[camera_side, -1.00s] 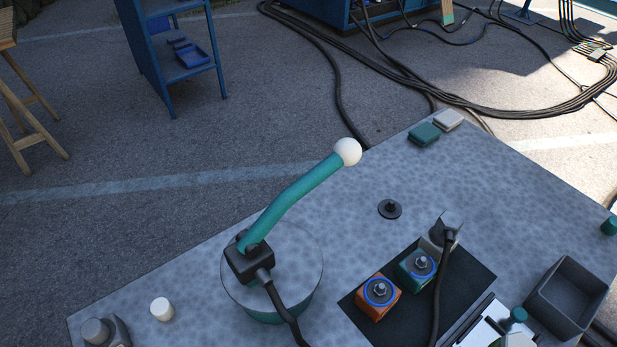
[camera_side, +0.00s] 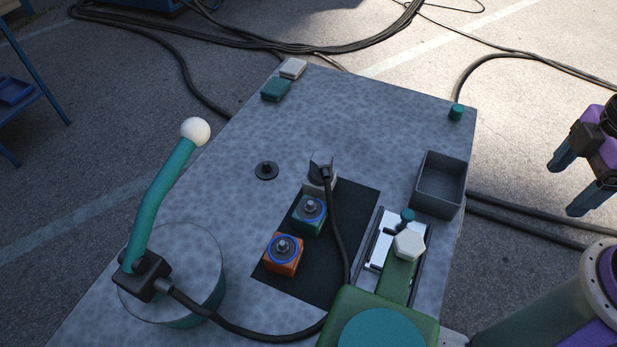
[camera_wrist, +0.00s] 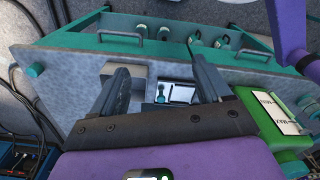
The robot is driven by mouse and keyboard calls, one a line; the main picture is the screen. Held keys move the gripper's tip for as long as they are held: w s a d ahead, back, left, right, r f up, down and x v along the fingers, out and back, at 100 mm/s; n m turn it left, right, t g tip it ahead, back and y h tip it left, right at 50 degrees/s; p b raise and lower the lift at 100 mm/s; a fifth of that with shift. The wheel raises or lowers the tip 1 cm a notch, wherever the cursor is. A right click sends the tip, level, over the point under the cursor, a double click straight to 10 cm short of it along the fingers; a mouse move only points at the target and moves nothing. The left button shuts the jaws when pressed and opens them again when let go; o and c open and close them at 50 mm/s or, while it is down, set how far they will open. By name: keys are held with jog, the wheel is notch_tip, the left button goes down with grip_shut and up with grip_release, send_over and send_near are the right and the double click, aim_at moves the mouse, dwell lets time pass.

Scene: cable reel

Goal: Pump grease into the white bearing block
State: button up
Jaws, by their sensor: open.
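The white bearing block (camera_side: 313,187) stands at the far end of a black mat (camera_side: 345,235) in the side view. The dark end of a black hose (camera_side: 330,205) is at its top and partly hides it; I cannot tell how firmly it sits. The hose runs back to the grease pump (camera_side: 200,265), a round drum at the left. Its teal lever (camera_side: 160,200) slants up to a white ball knob (camera_side: 195,131). My gripper (camera_side: 567,184) is open and empty, off the table's right side. Its two open fingers also show in the wrist view (camera_wrist: 158,66).
Teal (camera_side: 309,222) and orange (camera_side: 283,262) blocks stand on the mat beside the white one. A grey bin (camera_side: 440,185) and a green fixture with a white hexagonal knob (camera_side: 409,243) lie toward my gripper.

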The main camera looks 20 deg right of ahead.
jog(key=c, duration=1.4)
jog(key=shift+w+a+r, duration=0.15)
jog(key=shift+w+a, duration=0.05)
jog(key=shift+a, duration=0.1)
grip_shut()
jog(key=w+a+r+m+t, duration=0.1)
jog(key=w+a+r, duration=0.5)
jog(key=a, duration=0.8)
jog(key=w+a+r+m+t+y, duration=0.1)
jog(key=w+a+r, duration=0.6)
jog(key=a, duration=0.8)
jog(key=w+a+r+m+y, duration=0.1)
jog(key=w+a+r, duration=0.5)
jog(key=a, duration=0.9)
jog(key=shift+w+a+r+m+t, duration=0.3)
jog(key=shift+r+t, duration=0.1)
jog(key=shift+r, duration=0.95)
